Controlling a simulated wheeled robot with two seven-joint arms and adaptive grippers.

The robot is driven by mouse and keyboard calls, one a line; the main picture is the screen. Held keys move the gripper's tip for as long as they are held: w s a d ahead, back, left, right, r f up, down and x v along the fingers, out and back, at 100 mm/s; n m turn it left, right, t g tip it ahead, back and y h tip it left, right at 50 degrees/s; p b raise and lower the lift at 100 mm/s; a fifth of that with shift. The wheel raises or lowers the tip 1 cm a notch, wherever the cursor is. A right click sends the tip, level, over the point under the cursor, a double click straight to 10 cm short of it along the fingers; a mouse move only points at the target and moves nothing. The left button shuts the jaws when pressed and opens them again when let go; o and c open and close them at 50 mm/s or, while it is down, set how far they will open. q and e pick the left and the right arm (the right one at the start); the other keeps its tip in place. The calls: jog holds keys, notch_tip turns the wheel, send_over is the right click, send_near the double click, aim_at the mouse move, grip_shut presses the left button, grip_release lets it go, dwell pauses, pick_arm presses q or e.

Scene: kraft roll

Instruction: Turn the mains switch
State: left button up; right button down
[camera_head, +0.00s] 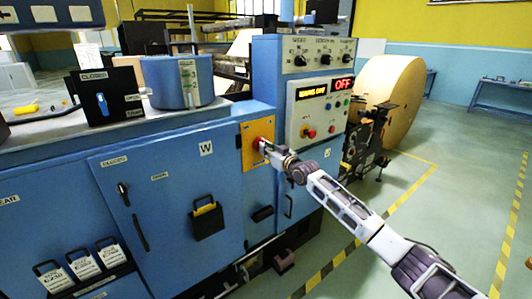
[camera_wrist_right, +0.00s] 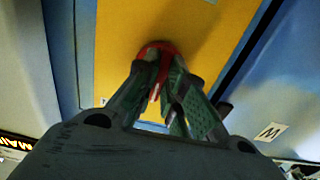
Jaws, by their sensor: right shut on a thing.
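The mains switch is a red rotary knob on a yellow plate (camera_head: 250,133) on the front of the blue machine. In the head view only part of the red knob (camera_head: 256,143) shows beside my right gripper (camera_head: 263,146). In the right wrist view the red knob (camera_wrist_right: 155,50) sits on the yellow plate (camera_wrist_right: 190,20), between the fingertips of my right gripper (camera_wrist_right: 161,68). The fingers are shut on the knob and hide part of it. The knob's exact angle cannot be told. My left gripper is not in view.
A control panel (camera_head: 319,105) above right has lit displays, one reading OFF, and a red button (camera_head: 311,134). A large kraft roll (camera_head: 392,90) stands behind. A black holder (camera_head: 208,221) hangs on the cabinet door at left. Open floor lies right of the machine.

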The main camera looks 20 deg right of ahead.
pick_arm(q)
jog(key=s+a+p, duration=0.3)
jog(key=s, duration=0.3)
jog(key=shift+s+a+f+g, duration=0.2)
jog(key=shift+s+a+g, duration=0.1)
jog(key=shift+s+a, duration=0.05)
pick_arm(e)
jog(key=shift+n, duration=4.6)
jog(key=c, duration=1.5)
grip_release()
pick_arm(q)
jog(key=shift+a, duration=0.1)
pick_arm(e)
jog(key=shift+s+d, duration=0.1)
